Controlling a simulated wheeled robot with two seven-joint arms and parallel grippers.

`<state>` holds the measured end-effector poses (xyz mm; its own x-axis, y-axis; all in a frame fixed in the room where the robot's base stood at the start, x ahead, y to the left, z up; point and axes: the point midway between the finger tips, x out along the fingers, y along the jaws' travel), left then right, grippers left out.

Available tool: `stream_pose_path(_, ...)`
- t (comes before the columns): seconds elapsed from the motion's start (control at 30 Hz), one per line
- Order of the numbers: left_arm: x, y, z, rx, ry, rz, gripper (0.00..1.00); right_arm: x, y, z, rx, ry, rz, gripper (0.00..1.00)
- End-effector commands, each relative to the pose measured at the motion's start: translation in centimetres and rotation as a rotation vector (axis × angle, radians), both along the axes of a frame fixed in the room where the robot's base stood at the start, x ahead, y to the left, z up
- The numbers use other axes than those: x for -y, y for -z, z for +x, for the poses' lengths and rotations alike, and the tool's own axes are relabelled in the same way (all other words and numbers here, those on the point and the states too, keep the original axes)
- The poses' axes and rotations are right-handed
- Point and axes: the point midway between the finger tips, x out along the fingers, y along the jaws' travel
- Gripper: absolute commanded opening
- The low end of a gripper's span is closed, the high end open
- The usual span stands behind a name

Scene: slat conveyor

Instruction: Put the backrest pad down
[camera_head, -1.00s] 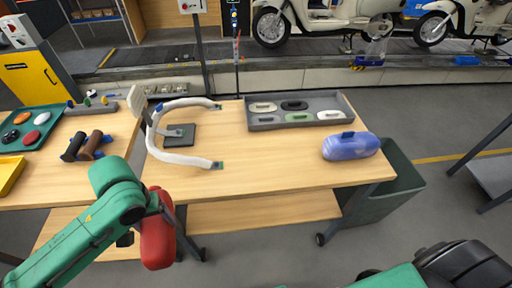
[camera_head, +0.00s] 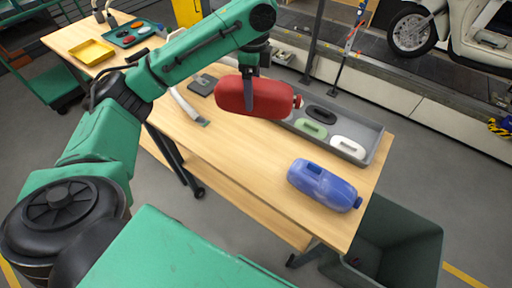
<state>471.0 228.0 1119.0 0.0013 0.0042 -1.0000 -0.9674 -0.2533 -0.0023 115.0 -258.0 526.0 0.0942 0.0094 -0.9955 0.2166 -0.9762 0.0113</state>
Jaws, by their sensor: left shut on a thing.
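My left gripper (camera_head: 249,84) comes down from above and is shut on a red backrest pad (camera_head: 272,99). The pad is rounded and long, lies about level, and has a small peg at its right end. It appears held over the wooden table (camera_head: 232,149), in front of the grey tray; its exact height is hard to tell. My right gripper is out of view.
The grey tray (camera_head: 377,147) holds black, green and white pieces. A white curved frame (camera_head: 187,106) and a dark square plate (camera_head: 203,84) lie left of the red pad. A dark bin (camera_head: 400,240) stands by the right table edge. Bare table lies left of the blue pad.

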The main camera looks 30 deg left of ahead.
Motion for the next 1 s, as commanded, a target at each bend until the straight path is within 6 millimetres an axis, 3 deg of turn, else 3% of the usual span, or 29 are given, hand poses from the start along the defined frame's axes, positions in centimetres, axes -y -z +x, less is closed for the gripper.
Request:
stream_pose_path(0.2, 0.1, 6.7, -0.2, -0.01, 0.01, -0.003, 0.0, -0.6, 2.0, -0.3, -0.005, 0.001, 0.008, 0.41)
stream_pose_path(0.47, -0.1, 13.9, -0.1, -0.005, 0.006, 0.002, 0.0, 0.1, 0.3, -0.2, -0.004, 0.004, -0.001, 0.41)
stream_pose_path(0.8, 0.0, 19.5, 0.0, -0.001, 0.006, 0.001, 0.0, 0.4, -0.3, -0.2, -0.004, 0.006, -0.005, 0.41)
stream_pose_path(1.0, 0.0, 19.7, 0.0, 0.002, 0.007, 0.001, 0.0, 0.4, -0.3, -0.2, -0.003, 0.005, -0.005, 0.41)
